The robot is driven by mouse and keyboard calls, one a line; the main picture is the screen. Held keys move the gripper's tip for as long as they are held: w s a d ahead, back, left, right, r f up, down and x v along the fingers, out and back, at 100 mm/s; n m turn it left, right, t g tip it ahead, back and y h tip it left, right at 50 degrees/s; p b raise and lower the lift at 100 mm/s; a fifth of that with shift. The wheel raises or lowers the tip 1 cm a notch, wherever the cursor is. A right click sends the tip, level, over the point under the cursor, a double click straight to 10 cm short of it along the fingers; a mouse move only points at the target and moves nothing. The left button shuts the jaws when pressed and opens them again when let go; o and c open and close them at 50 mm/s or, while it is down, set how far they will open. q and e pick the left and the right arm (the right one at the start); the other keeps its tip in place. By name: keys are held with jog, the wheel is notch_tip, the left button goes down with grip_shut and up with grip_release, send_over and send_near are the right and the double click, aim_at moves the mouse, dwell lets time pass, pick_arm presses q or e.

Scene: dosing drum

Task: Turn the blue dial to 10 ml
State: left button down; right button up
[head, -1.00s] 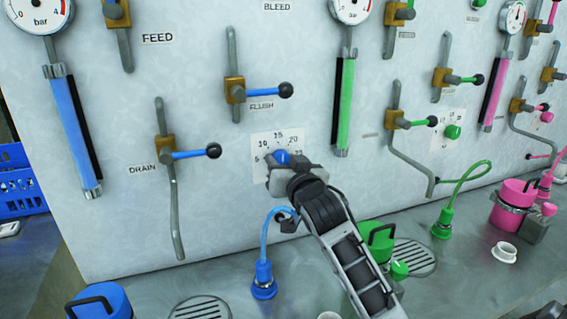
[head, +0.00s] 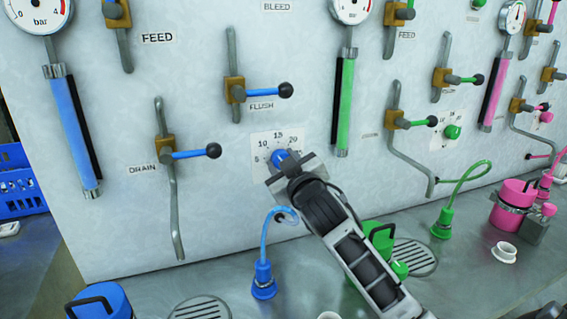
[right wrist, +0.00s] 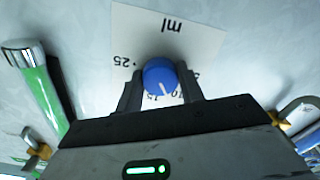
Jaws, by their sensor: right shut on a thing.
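The blue dial (head: 279,157) sits on a white scale card (head: 262,143) on the grey panel, with 10, 15 and 20 readable in the head view. My right gripper (right wrist: 160,86) is shut on the dial, one finger on each side. In the right wrist view the blue dial (right wrist: 159,77) shows a white pointer line slanting down and slightly right. That view is upside down, with "ml" at the top and 25 at the left. The pointer is toward the 10 to 15 side; its exact reading is unclear because figures are partly hidden. My left gripper is out of view.
The blue flush lever (head: 266,91) is above the dial and the blue drain lever (head: 193,153) to its left. A green tube (head: 345,105) is at upper right. A blue hose plug (head: 263,279) and green canister (head: 377,238) stand below on the bench.

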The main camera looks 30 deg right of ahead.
jog(key=shift+n, duration=0.8)
jog(key=o, duration=1)
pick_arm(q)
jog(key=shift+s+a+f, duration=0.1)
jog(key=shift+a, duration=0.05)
pick_arm(e)
jog(key=shift+v, duration=7.95)
